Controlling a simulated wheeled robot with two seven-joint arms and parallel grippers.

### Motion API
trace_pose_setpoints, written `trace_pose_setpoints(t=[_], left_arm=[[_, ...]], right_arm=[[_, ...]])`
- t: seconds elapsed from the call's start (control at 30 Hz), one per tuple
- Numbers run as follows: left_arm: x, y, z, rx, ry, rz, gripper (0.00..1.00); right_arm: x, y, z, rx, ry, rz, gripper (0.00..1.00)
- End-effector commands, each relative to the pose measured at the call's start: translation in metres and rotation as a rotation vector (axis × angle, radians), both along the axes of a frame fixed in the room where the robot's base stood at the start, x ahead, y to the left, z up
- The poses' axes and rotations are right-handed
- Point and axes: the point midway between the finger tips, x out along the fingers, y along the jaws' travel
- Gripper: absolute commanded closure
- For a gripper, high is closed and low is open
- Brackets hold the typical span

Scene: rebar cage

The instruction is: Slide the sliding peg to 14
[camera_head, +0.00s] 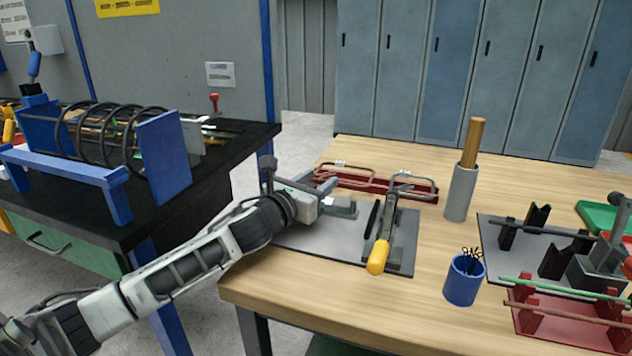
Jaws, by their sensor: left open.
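A grey metal plate (310,238) lies on the wooden bench near its left end. A dark grey block or rail (343,208) sits on the plate beside my left gripper. I cannot make out which part is the sliding peg, and no number 14 is legible. A lever with a yellow handle (378,256) lies on the plate's right part. My left gripper (327,192) is open over the plate's back left part, close to the dark block. Its wrist hides some of the plate, and I cannot tell whether it touches the block. My right gripper is not in view.
A red rack with bent bars (378,186) stands behind the plate. A grey cylinder with wooden rods (460,192), a blue cup (463,280) and a second plate with fixtures (515,252) stand to the right.

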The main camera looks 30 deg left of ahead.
Motion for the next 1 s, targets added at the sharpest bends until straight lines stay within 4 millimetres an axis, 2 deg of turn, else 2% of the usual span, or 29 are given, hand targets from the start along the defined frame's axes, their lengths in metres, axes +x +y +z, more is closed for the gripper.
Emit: trace_pose_setpoints(t=[0.13,0.17,0.3,0.33,0.43,0.63,0.87,0.9,0.97,1.0], left_arm=[[0.0,0.0,0.0,0.0,0.0,0.0,0.55],[0.0,0.0,0.0,0.0,0.0,0.0,0.58],[0.0,0.0,0.0,-0.001,0.0,0.0,0.97],[0.0,0.0,0.0,-0.001,0.001,0.0,1.0],[-0.001,0.001,0.0,0.0,0.001,0.001,1.0],[-0.005,0.02,0.0,0.003,0.003,0.003,1.0],[-0.005,0.02,0.0,-0.001,0.001,0.001,1.0],[-0.005,0.02,0.0,0.0,0.001,0.001,0.74],[-0.005,0.02,0.0,0.0,0.001,0.001,0.58],[-0.005,0.02,0.0,0.0,0.001,0.001,0.55]], right_arm=[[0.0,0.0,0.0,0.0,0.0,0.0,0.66],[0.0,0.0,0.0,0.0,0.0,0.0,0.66],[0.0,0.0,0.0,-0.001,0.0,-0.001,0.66],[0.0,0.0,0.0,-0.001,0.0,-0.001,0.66],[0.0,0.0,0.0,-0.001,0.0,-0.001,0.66],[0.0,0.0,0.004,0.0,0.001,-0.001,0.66],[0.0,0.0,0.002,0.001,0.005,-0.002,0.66],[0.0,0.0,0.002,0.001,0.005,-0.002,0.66],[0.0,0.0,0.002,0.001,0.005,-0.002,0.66],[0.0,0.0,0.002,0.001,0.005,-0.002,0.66]])
